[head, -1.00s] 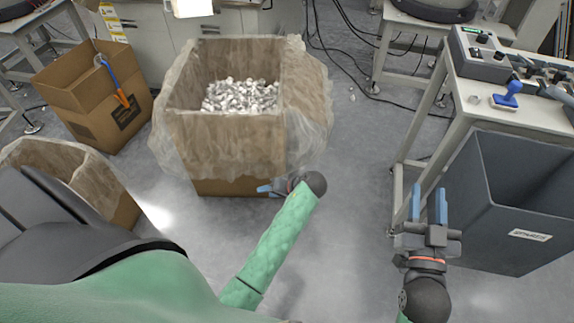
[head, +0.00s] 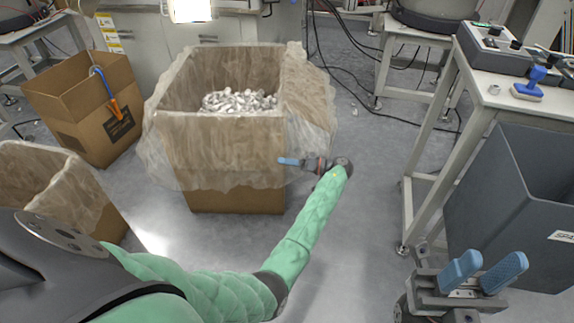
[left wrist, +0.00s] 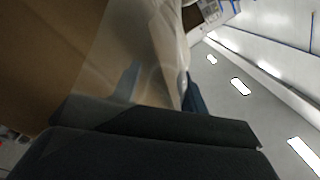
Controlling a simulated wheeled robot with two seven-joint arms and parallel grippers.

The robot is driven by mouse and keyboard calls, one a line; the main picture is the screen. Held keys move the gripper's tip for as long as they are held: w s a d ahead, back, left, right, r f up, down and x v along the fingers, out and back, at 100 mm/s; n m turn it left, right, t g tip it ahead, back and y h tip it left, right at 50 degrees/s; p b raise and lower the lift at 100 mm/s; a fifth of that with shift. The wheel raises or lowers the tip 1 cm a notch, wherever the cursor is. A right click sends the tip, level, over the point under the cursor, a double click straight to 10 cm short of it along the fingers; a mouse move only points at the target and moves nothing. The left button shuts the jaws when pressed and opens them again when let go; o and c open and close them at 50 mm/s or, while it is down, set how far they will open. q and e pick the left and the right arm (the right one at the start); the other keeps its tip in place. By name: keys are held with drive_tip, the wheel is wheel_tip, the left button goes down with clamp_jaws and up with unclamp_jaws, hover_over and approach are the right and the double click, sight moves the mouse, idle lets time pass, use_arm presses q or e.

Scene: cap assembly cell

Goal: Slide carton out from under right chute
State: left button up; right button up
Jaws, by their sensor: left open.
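The carton (head: 225,160) is a large brown box with a clear plastic liner folded over its rim, holding many silvery caps (head: 238,101). It stands on the floor; no chute is clearly visible above it. My left gripper (head: 286,161) is open at the carton's front right edge, beside the hanging liner. In the left wrist view, the brown carton wall (left wrist: 45,50) and liner fill the left half. One blue finger shows there, and a bluish shape shows through the film; contact cannot be told. My right gripper (head: 484,270) is open and empty, low at the right.
An open brown carton (head: 95,125) with a blue-and-orange tool on its rim stands at the left. Another lined carton (head: 50,190) is nearer. A grey bin (head: 500,215) and a bench (head: 448,130) stand at the right. Bare floor lies between carton and bench.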

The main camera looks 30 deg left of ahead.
sight(267, 159)
use_arm(q)
drive_tip(key=shift+b+x, duration=0.3)
drive_tip(key=shift+x, duration=3.6)
clamp_jaws()
